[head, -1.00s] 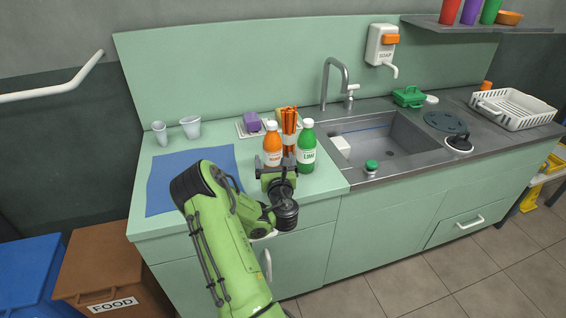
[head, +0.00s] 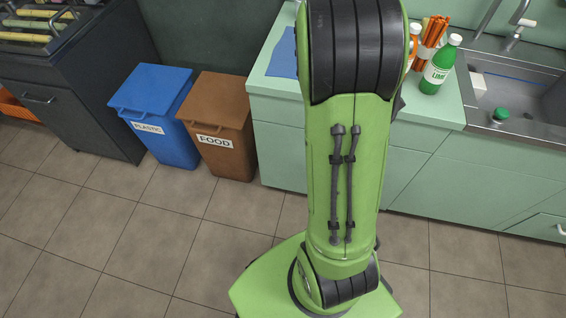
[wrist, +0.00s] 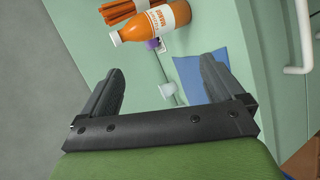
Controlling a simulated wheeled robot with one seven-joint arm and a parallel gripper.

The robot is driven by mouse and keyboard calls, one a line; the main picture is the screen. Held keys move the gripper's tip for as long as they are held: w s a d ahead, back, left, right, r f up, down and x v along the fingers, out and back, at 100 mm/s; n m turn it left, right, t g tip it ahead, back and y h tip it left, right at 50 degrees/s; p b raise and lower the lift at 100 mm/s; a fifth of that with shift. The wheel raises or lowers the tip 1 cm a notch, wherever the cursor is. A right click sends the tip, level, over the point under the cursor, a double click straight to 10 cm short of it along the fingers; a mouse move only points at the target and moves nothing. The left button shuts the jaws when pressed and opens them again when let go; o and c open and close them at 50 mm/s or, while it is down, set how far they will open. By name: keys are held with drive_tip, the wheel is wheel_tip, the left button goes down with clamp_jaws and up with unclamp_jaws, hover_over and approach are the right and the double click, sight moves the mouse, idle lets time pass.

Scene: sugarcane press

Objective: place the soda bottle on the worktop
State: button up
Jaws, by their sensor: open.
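Two soda bottles stand on the worktop (head: 278,88): a green one with a white LIME label (head: 438,72), and an orange one (head: 413,34) mostly hidden behind my arm in the head view. The orange bottle also shows in the wrist view (wrist: 167,20), lying across the top of that tilted picture, beyond my fingertips and apart from them. My gripper (wrist: 160,88) is open, with nothing held between its fingers. My arm hides the gripper in the head view.
A holder with orange sticks (head: 432,32) stands behind the bottles. The sink (head: 520,95) is to the right. Blue (head: 158,110) and brown (head: 215,120) bins stand left of the cabinet.

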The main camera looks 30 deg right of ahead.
drive_tip(key=a+r+m+t+y, duration=0.25)
drive_tip(key=a+y, duration=0.35)
drive_tip(key=a, duration=0.9)
drive_tip(key=s+a+y, duration=0.3)
drive_tip(key=s+a, duration=0.3)
drive_tip(key=a, duration=0.4)
drive_tip(key=s+a+g+y, duration=0.1)
drive_tip(key=s+a+y, duration=0.2)
drive_tip(key=s+a, duration=0.3)
drive_tip(key=a+r, duration=0.1)
drive_tip(key=a, duration=0.3)
drive_tip(key=shift+s+a+m, duration=0.3)
drive_tip(key=shift+s+m, duration=0.05)
drive_tip(key=shift+s, duration=0.05)
drive_tip(key=shift+g, duration=0.25)
